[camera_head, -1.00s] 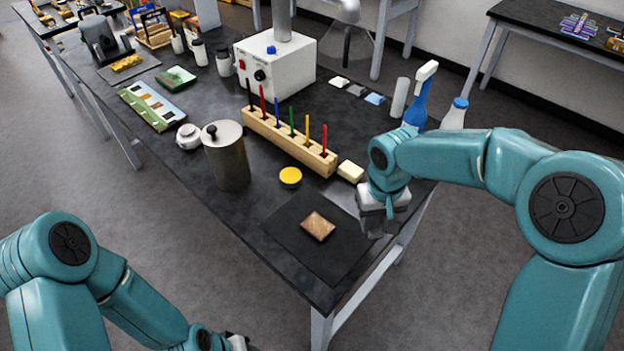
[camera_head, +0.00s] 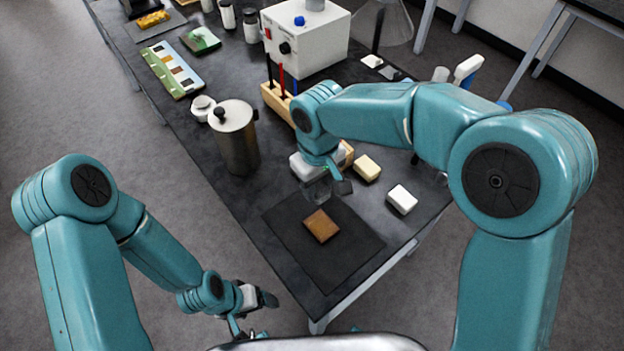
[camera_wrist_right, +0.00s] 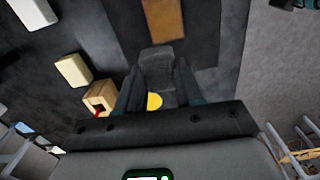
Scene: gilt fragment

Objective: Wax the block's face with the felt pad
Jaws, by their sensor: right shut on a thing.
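The brown wooden block (camera_head: 321,226) lies flat on a black mat (camera_head: 349,252) near the table's front corner. It also shows at the top of the right wrist view (camera_wrist_right: 163,18). My right gripper (camera_head: 328,188) is above the table just behind the block. In the wrist view its fingers are shut on a dark grey pad (camera_wrist_right: 158,68), which looks like the felt pad and appears apart from the block. The yellow round tin (camera_wrist_right: 154,101) shows between the fingers and is hidden in the head view. My left gripper (camera_head: 266,301) is off the table at lower left; its jaws are unclear.
A cream bar (camera_head: 367,168) and a white bar (camera_head: 402,199) lie right of the right gripper. A metal canister (camera_head: 235,138) stands to the left. A wooden tool rack (camera_head: 276,101) and a white control box (camera_head: 306,45) stand behind. The mat's front half is clear.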

